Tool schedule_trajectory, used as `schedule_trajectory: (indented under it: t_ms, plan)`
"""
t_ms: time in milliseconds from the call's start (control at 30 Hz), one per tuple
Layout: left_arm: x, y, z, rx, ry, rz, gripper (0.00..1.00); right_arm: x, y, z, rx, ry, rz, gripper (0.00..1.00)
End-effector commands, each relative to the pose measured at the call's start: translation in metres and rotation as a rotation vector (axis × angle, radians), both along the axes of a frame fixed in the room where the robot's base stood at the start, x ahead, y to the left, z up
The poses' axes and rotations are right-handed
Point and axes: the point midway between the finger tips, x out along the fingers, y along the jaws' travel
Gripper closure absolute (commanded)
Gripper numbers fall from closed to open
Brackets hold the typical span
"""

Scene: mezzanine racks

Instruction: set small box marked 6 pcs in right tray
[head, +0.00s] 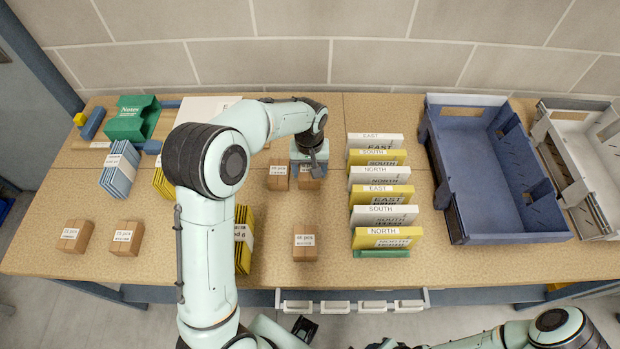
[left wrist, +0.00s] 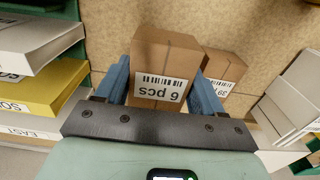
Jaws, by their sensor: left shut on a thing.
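The small brown box marked 6 pcs (left wrist: 158,68) stands between the two blue fingers of my left gripper in the left wrist view, its white label facing the camera. My left gripper (head: 309,168) is shut on this box (head: 309,182) at the middle of the table and partly hides it in the head view. I cannot tell whether the box touches the table. A white tray (head: 542,131) stands at the far right, beside a blue tray (head: 433,150) on its left. Both look empty. My right arm shows at the bottom right, but its gripper is not clear.
Another brown box (head: 278,178) sits just left of the held one; it also shows in the left wrist view (left wrist: 222,70). A row of white and yellow files (head: 382,194) stands between the gripper and the trays. A single brown box (head: 305,250) lies nearer the front edge.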

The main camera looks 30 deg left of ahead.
Motion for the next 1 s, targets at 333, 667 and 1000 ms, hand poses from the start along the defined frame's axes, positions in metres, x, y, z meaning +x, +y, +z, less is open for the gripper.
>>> schedule_trajectory:
  t_ms: [333, 667, 1000]
  plan:
    - [0.000, 0.000, -0.042, 0.000, 0.001, 0.000, 0.64, -0.002, 0.000, -0.003, -0.001, 0.001, 0.000, 0.57]
    - [0.000, 0.000, -0.048, 0.000, -0.001, 0.000, 0.64, -0.002, 0.000, -0.003, -0.001, 0.001, 0.000, 0.57]
    - [0.000, 0.000, -0.051, 0.000, 0.000, 0.000, 0.07, -0.003, 0.000, -0.005, 0.000, 0.003, 0.000, 0.57]
